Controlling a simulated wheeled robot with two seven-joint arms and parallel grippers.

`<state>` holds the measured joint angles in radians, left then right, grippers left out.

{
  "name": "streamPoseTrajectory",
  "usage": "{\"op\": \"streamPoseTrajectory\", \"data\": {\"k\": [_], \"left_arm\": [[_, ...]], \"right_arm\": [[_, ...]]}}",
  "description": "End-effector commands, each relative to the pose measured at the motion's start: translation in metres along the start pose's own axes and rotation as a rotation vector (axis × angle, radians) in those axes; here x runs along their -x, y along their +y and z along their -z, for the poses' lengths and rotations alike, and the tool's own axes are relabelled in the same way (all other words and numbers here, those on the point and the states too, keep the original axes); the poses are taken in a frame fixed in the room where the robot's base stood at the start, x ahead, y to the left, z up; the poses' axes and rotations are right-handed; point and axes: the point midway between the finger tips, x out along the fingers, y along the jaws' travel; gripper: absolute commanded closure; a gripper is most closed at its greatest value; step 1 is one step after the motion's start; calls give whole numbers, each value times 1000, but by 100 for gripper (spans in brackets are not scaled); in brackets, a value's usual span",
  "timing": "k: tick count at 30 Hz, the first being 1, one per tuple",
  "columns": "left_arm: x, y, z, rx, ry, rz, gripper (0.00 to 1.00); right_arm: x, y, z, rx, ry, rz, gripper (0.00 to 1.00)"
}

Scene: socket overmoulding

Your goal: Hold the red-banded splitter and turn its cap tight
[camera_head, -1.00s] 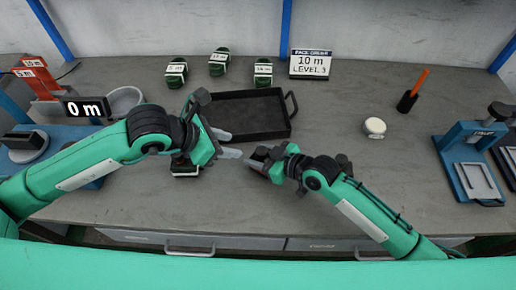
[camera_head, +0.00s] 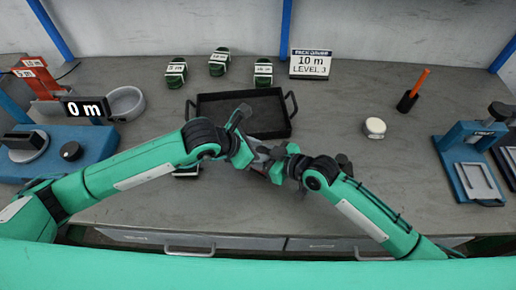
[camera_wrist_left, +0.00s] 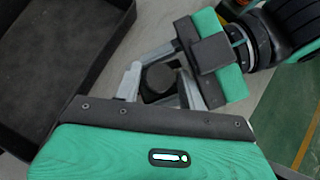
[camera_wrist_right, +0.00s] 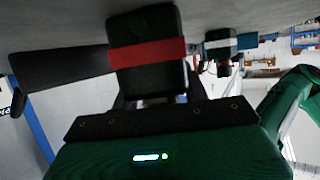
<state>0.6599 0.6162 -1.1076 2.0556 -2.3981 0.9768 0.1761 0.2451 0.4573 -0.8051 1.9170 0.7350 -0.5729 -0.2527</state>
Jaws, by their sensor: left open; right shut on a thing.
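The red-banded splitter (camera_wrist_right: 150,85) is a dark block with a red band (camera_wrist_right: 148,54), filling the middle of the right wrist view. My right gripper (camera_head: 266,164) is shut on it and holds it above the front of the table. In the left wrist view a dark round cap (camera_wrist_left: 158,78) shows between the fingers of my left gripper (camera_wrist_left: 160,86). The left gripper is open around it; whether a finger touches it I cannot tell. In the head view my two grippers meet, hiding most of the splitter and cap.
A black tray (camera_head: 213,98) lies just behind the grippers. A white round piece (camera_head: 375,127) and a blue fixture (camera_head: 455,165) are to the right. A blue machine (camera_head: 95,140) stands left.

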Motion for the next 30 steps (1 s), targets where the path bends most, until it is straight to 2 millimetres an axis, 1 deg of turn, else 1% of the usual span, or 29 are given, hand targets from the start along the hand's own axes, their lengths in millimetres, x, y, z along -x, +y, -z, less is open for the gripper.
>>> {"op": "streamPoseTrajectory", "data": {"k": [2,5,6,7,8,13,24,30], "left_arm": [[0,0,0,0,0,0,59],[0,0,0,0,0,0,77],[0,0,0,0,0,0,85],[0,0,0,0,0,0,91],[0,0,0,0,0,0,92],[0,1,0,-15,2,13,92],[0,4,1,-161,5,162,92],[0,3,0,-194,1,195,92]], "right_arm": [[0,0,0,0,1,0,77],[0,0,0,0,1,0,77],[0,0,0,0,1,0,77],[0,0,0,0,1,0,77],[0,0,0,0,1,0,77],[0,0,0,0,1,0,77],[0,0,0,1,0,-1,77],[0,1,0,1,-1,-1,77]]}}
